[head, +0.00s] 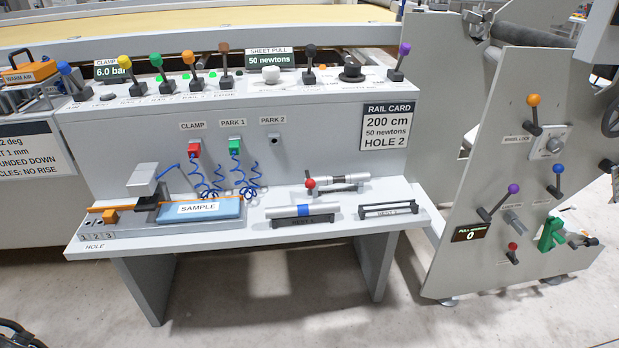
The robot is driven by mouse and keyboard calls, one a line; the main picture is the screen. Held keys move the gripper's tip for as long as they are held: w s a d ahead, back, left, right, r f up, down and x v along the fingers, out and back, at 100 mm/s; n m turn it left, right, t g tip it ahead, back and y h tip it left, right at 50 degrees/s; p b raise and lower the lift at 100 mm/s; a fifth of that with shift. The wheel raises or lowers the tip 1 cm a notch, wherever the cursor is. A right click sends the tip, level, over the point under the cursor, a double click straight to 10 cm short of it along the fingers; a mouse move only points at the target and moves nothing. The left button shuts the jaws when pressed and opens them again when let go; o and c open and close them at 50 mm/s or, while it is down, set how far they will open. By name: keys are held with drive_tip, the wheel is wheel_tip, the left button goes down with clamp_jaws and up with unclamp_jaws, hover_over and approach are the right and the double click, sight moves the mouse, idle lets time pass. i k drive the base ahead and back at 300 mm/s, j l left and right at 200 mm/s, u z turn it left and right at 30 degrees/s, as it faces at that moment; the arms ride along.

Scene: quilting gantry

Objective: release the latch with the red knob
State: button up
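A small lever with a red knob (513,247) sits low on the grey right-hand side panel (450,235), below the purple-knobbed lever and the dark pull display reading 0. Another red knob (310,184) stands on the work shelf, at the left end of a holder with a silver cylinder (338,182). I cannot tell from this view which of the two is the latch, or the state of either.
The right panel also carries an orange lever (533,101), a blue lever (558,170), a purple lever (512,190) and a green handle (551,234). Floor in front is clear.

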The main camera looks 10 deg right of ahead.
sight(310, 183)
drive_tip(key=l+z, duration=0.15)
drive_tip(key=l, duration=0.55)
drive_tip(key=i+l+z, duration=0.15)
drive_tip(key=l, duration=0.55)
drive_tip(key=l+z, duration=0.15)
drive_tip(key=l, duration=0.55)
drive_tip(key=i+j, duration=0.3)
drive_tip(key=i, duration=0.2)
